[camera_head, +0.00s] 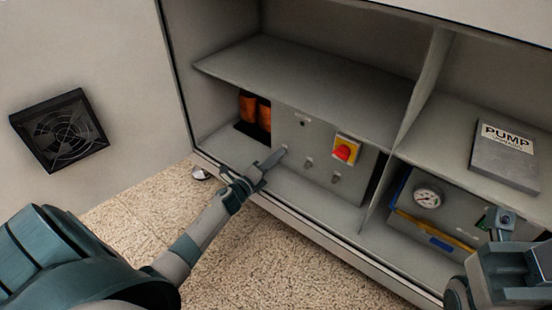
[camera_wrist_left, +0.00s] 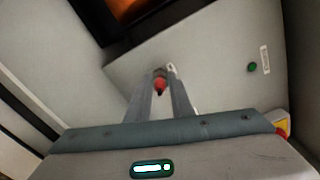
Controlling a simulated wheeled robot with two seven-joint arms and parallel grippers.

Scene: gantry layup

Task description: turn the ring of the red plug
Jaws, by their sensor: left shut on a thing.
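My left gripper (camera_head: 280,154) reaches into the lower left compartment of the cabinet, its fingertips at the face of a grey panel (camera_head: 310,135). In the left wrist view the two fingers of my left gripper (camera_wrist_left: 167,80) are shut on a red plug (camera_wrist_left: 160,84) low on that panel. The plug's red end shows between the fingers; its ring is mostly hidden and I cannot make out its angle. In the head view the fingers hide the plug. My right gripper (camera_head: 503,226) is at the lower right, in front of the right compartment; its jaw opening is not clear.
A red rotary switch on a yellow plate (camera_head: 346,150) and grey sockets (camera_head: 308,163) are right of my left gripper. Orange parts (camera_head: 256,112) stand left of the panel. A gauge (camera_head: 427,198) and PUMP box (camera_head: 505,157) are farther right. A shelf (camera_head: 310,85) hangs above.

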